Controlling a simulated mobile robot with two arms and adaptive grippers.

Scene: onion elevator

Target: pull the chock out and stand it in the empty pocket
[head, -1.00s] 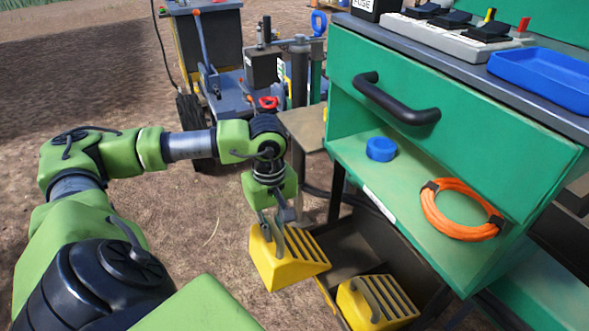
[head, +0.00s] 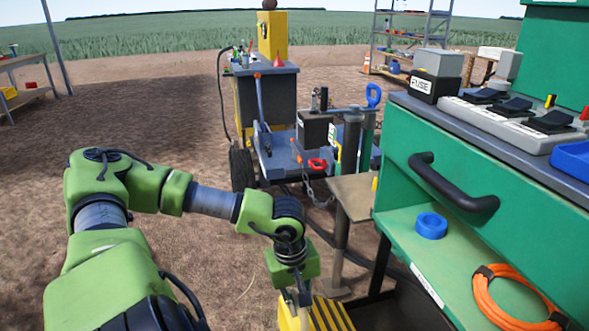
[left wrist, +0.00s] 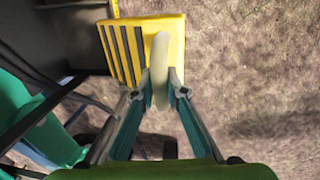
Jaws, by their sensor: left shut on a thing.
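The yellow chock (head: 325,316) with dark slots shows at the bottom edge of the head view, cut off by the frame. It shows more fully in the left wrist view (left wrist: 130,48), with a pale curved handle (left wrist: 160,62) standing up from it. My left gripper (head: 298,298) points down and is shut on this handle; its fingers flank the handle in the left wrist view (left wrist: 162,88). The chock is outside the dark bin (head: 400,312), to its left. The inside of the bin is mostly out of view, so I cannot make out an empty pocket. My right gripper is not in view.
The green cabinet (head: 400,262) stands at the right, with a blue tape roll (head: 431,225) and an orange cable coil (head: 505,300) on its shelf. A brown plate on a post (head: 351,195) stands behind the gripper. Bare ground lies left of my arm.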

